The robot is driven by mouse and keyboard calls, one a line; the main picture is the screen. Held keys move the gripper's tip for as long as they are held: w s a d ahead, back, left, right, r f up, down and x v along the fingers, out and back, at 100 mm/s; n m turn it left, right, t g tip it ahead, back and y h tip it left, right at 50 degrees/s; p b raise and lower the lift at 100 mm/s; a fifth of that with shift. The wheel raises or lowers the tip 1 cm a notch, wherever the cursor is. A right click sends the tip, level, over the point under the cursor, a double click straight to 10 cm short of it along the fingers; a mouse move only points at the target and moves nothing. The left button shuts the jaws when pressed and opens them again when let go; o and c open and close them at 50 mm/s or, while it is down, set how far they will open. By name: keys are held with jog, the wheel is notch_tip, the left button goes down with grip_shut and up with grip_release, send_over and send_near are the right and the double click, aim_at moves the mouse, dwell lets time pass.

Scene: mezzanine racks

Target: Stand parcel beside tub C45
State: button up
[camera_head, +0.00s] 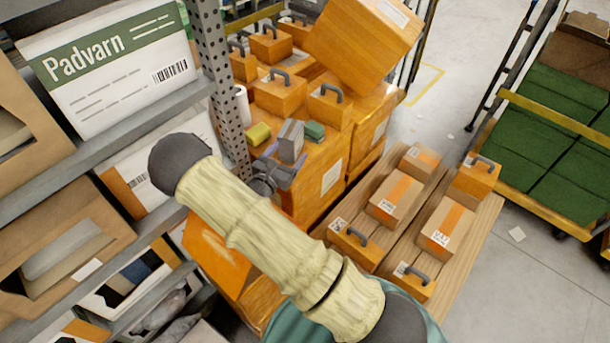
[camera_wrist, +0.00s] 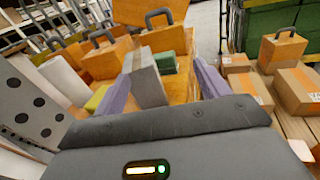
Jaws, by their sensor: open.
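My gripper (camera_head: 283,164) is open over the top of a large orange box, with its purple fingers apart. In the wrist view, a small grey box (camera_wrist: 147,78) stands upright ahead, between the open fingers; it also shows in the head view (camera_head: 291,140). I cannot tell whether the fingers touch it. I cannot tell which thing is the parcel: taped brown cartons (camera_head: 395,196) also lie on a wooden pallet at the right. Several orange tubs with dark handles (camera_head: 278,95) stand behind the grey box. No C45 label is readable.
A small green box (camera_head: 314,131) stands close right of the grey box, and a yellow block (camera_head: 258,134) lies to its left. A perforated rack post (camera_head: 220,85) is near my arm. A large tilted orange box (camera_head: 362,42) rises behind. Open floor (camera_head: 480,75) lies beyond.

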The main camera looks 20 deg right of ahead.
jog(key=s+d+r+m+g+y, duration=0.1)
jog(key=s+d+r+m+g, duration=0.1)
jog(key=s+d+m+g, duration=0.45)
jog(key=s+d+r+m+g+y, duration=0.1)
jog(key=s+d+r+m+g, duration=0.1)
jog(key=s+d+m+g, duration=0.4)
jog(key=s+a+r+m+t+y, duration=0.2)
jog(key=s+a+r+m+y, duration=0.6)
jog(key=s+m, duration=0.4)
jog(key=shift+a+r+m+y, duration=0.4)
jog(key=shift+a+m+y, duration=0.35)
jog(key=shift+m, duration=0.5)
